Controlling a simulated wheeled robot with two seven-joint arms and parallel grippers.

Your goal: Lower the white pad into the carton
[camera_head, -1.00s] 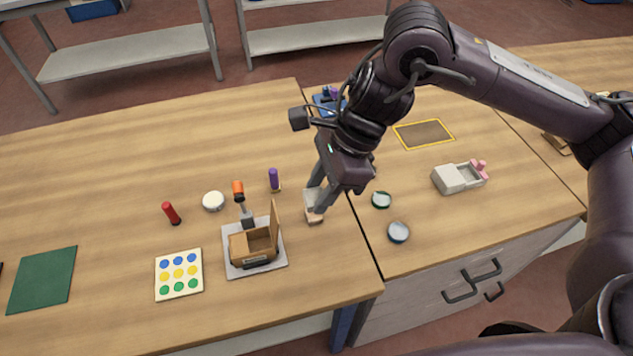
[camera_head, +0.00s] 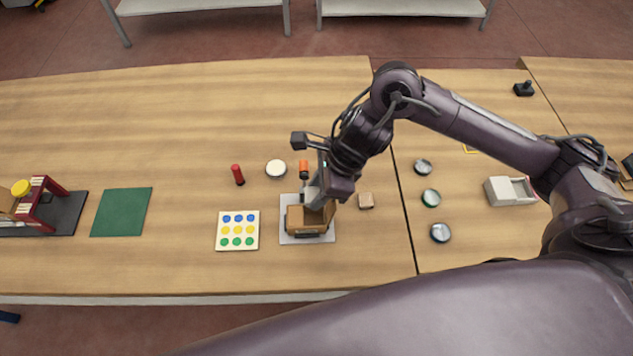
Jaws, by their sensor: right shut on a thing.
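The carton (camera_head: 296,220) is a small brown open box on a light grey plate (camera_head: 286,239), with a flap raised on its right side. My right gripper (camera_head: 316,197) is over the carton, shut on a small whitish piece that looks like the white pad (camera_head: 310,193). The pad is at the carton's back edge in the picture; I cannot tell whether it touches the carton or is above it. The fingers and wrist partly hide the pad and the carton's opening. My left gripper is not in view.
An orange-topped tool (camera_head: 303,169) stands just behind the carton. A white disc (camera_head: 276,168), a red cylinder (camera_head: 238,175) and a dotted board (camera_head: 238,230) lie left. Bare tabletop lies in front of the carton.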

